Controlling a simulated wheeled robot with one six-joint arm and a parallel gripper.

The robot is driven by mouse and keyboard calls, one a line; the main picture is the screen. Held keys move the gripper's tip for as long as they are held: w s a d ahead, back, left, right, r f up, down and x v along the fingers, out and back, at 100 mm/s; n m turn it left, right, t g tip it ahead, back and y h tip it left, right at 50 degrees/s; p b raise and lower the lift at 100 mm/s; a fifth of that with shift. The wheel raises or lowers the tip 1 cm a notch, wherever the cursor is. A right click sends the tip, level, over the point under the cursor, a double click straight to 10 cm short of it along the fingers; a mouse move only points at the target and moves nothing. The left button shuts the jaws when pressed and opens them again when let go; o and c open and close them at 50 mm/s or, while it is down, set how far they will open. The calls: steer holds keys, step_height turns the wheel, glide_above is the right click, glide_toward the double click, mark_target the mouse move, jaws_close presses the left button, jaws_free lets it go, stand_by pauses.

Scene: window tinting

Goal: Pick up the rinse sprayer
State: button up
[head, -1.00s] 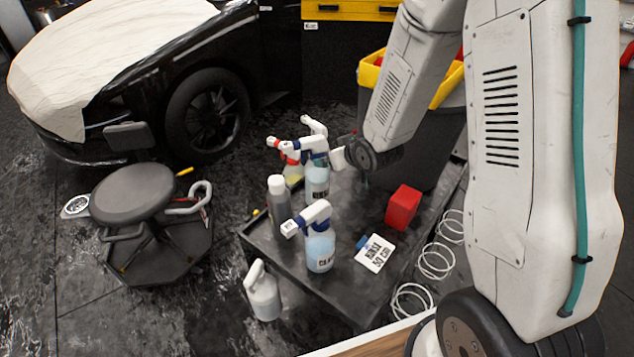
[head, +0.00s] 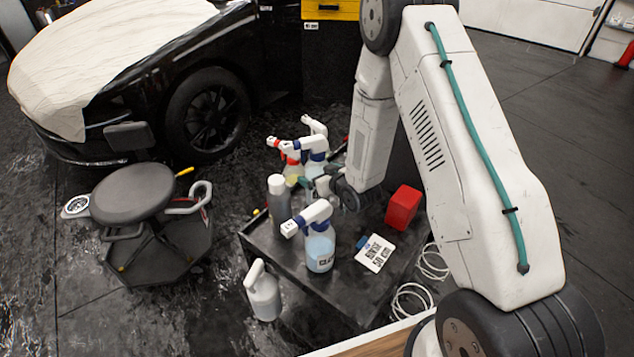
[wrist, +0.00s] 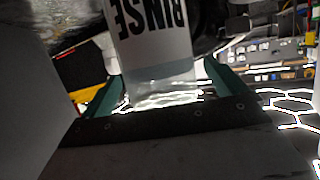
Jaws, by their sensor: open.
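The rinse sprayer (head: 316,167) stands on the dark cart, behind the front blue sprayer, with a white and blue trigger head. My gripper (head: 314,187) is in front of its body and hides much of it in the head view. In the wrist view the bottle (wrist: 155,50) shows its RINSE label upside down and clear liquid. It lies between the two green fingers of my open gripper (wrist: 162,76). I cannot tell whether either finger touches it.
A stool (head: 138,195) and black car (head: 205,110) stand left.

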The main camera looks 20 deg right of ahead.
steer(key=shift+w+a+f, duration=0.2)
steer(key=shift+w+f, duration=0.05)
steer(key=shift+w, duration=0.4)
steer(key=c, duration=1.3)
steer(key=shift+c, duration=0.6)
steer(key=shift+r, duration=0.2)
